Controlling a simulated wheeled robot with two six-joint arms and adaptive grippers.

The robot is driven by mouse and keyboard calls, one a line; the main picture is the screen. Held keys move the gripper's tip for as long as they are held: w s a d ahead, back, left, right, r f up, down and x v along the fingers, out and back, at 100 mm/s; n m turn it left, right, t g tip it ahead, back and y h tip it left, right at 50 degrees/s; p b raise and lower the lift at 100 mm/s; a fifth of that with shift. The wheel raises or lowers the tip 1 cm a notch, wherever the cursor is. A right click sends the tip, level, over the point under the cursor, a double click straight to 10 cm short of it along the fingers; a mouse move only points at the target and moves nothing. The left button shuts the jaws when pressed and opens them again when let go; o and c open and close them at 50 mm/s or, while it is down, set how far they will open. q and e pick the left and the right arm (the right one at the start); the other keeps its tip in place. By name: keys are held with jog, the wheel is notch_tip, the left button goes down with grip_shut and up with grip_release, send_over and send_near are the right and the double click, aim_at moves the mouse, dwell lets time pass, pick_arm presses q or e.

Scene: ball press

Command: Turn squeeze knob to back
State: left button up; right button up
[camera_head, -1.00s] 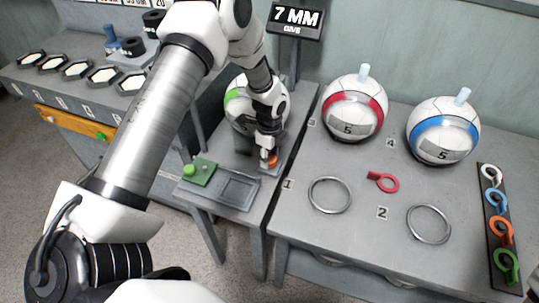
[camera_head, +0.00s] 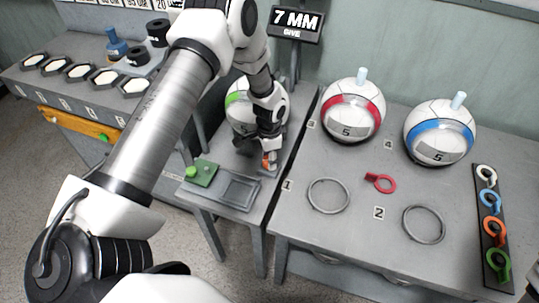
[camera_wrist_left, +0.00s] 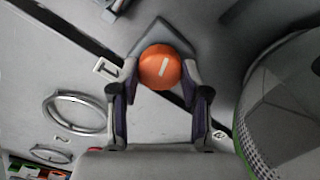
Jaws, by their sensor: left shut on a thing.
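The orange squeeze knob (camera_wrist_left: 160,67) is round with a white mark, on a grey mount, in the left wrist view. In the head view only a bit of the knob (camera_head: 267,164) shows beneath my left gripper (camera_head: 268,152). My left gripper (camera_wrist_left: 160,84) has one finger on each side of the knob and is shut on it. The green-banded ball (camera_head: 238,103) stands just behind, partly hidden by my arm. My right gripper is not in view.
A green button box (camera_head: 203,172) and a recessed tray (camera_head: 240,192) lie left of the knob. On the right table are a red-banded ball (camera_head: 352,98), a blue-banded ball (camera_head: 440,118), two metal rings and a red tag (camera_head: 381,182). A sign (camera_head: 297,22) reads 7 MM GIVE.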

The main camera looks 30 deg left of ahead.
pick_arm(q)
jog(key=n+p, duration=0.2)
jog(key=n, duration=0.4)
jog(key=shift+s, duration=0.15)
jog(key=n+p, duration=0.2)
jog(key=n, duration=0.2)
jog(key=shift+n, duration=0.4)
jog(key=shift+n+p, duration=0.65)
jog(key=shift+n, duration=0.55)
jog(key=shift+f, duration=0.1)
jog(key=o, duration=1.1)
jog(key=shift+o, duration=0.2)
